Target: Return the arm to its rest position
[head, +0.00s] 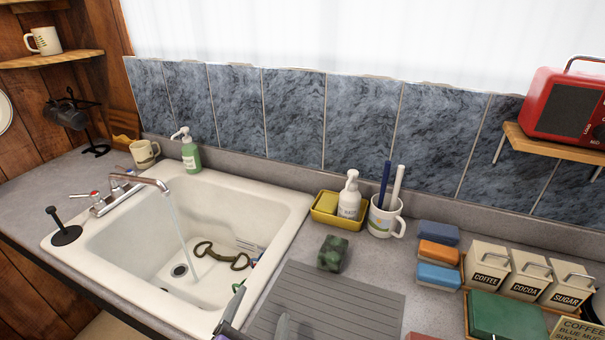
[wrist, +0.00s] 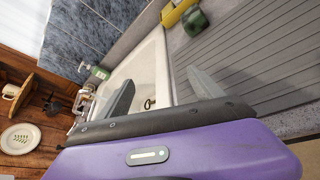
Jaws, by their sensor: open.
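My gripper (head: 260,309) shows at the bottom edge of the head view, at the sink's right front corner and beside the ridged grey mat (head: 335,308). In the wrist view my gripper (wrist: 163,92) has its two grey fingers spread wide apart, with nothing between them. The white sink (head: 100,252) lies to its left. An olive, looped metal piece (head: 221,258) lies on the sink floor near the drain, apart from the gripper. Most of my arm is out of view.
Water runs from the tap (head: 140,180). A dark green sponge (head: 333,253), a yellow tray (head: 325,218) with a pump bottle, and a mug (head: 385,217) stand behind the mat. Sponges and canisters (head: 487,265) crowd the right. A red radio (head: 563,105) sits on a shelf.

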